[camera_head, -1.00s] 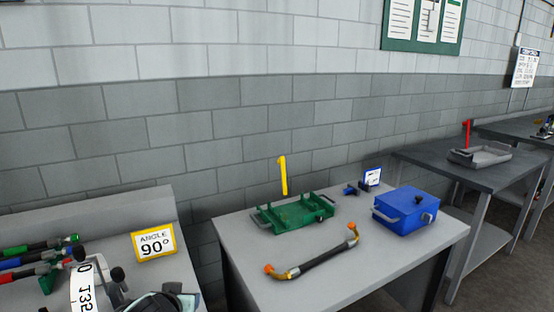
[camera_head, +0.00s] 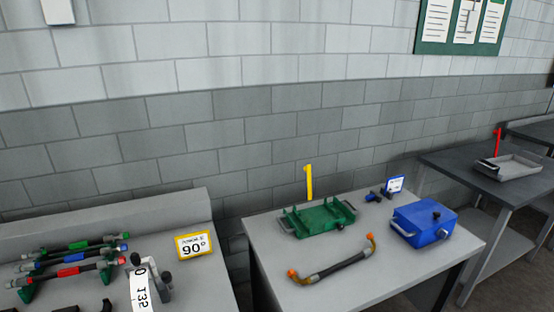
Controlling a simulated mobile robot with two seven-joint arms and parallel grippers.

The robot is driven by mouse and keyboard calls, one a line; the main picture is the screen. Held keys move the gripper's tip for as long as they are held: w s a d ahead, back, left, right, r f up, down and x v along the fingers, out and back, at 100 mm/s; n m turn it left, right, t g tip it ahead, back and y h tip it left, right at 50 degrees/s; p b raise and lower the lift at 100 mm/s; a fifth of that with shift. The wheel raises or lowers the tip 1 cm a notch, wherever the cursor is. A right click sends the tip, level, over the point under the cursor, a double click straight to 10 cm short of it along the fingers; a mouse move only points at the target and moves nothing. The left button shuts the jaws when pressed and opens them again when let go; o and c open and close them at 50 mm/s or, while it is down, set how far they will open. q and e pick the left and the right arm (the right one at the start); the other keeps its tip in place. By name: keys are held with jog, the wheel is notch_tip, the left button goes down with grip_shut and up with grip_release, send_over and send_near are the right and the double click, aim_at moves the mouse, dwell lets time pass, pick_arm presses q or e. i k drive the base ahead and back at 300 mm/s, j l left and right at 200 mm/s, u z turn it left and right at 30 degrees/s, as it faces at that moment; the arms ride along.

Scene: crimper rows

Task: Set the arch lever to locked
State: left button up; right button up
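No part is marked as the arch lever, and I cannot tell which one it is. A yellow upright lever (camera_head: 309,182) stands behind the green tray-like fixture (camera_head: 325,217) on the middle table. A red upright lever (camera_head: 497,142) stands at the grey tray (camera_head: 516,166) on the far right table. A dark handled tool (camera_head: 163,281) with a white curved scale (camera_head: 142,292), marked 0 and 135, is cut off by the bottom edge. Neither of my grippers is in view.
The middle table (camera_head: 385,275) also bears a blue box (camera_head: 424,222) and a bent black hose (camera_head: 335,265) with orange ends. A yellow-framed 90° sign (camera_head: 193,245) and several coloured-band tools (camera_head: 70,257) are on the left bench (camera_head: 205,285). A brick wall stands behind.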

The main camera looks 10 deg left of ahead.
aim_at(166, 277)
jog(key=u, duration=1.4)
jog(key=i+j+z, duration=0.1)
jog(key=j+z, duration=0.15)
jog(key=j, duration=0.15)
